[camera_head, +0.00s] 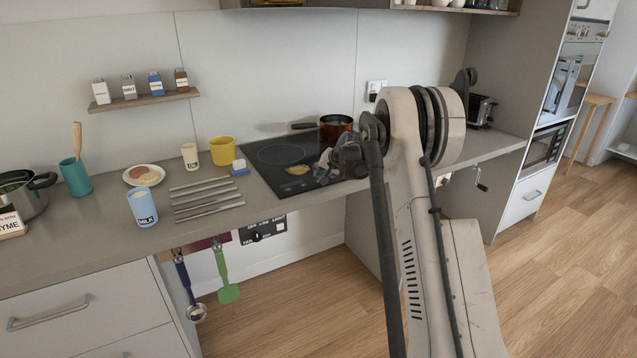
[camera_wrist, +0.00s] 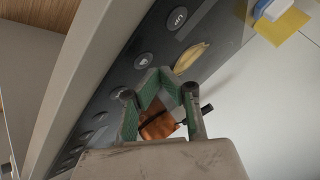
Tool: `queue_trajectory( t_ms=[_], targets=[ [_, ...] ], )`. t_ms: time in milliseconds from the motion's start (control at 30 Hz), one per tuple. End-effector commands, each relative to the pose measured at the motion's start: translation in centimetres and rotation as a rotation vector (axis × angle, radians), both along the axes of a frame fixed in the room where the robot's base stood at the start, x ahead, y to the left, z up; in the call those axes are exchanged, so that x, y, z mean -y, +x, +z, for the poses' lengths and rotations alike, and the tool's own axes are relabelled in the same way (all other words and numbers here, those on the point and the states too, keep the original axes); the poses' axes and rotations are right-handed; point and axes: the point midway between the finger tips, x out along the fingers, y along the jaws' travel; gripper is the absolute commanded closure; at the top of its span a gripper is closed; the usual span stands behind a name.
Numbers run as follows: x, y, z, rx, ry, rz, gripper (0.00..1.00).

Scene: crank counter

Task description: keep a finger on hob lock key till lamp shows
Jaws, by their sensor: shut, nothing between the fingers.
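The black hob (camera_head: 268,152) is set into the counter. In the wrist view its dark control strip (camera_wrist: 105,110) carries a row of round keys, with one marked key (camera_wrist: 144,60) just left of my fingertips and another marked key (camera_wrist: 177,17) further up. I cannot read for sure which is the lock key. I see no lit lamp. My gripper (camera_wrist: 163,76) is shut and empty, its green-lined fingers over the strip; whether a tip touches a key cannot be told. In the head view my gripper (camera_head: 326,165) is low over the hob's front right, partly hidden by my arm.
A copper pot (camera_head: 336,127) stands at the hob's back right. A yellowish flat item (camera_head: 297,170) lies on the hob near its front edge. A yellow mug (camera_head: 222,150), a sponge (camera_head: 240,167) and several metal bars (camera_head: 207,195) are left of the hob.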

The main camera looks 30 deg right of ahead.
Motion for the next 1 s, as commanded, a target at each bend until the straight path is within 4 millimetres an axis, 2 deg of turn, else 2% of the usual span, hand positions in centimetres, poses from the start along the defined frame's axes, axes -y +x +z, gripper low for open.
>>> queue_trajectory(
  t_ms=[1000],
  targets=[
    [-0.01,0.0,-0.84,0.0,0.0,0.0,1.0]
  ],
)
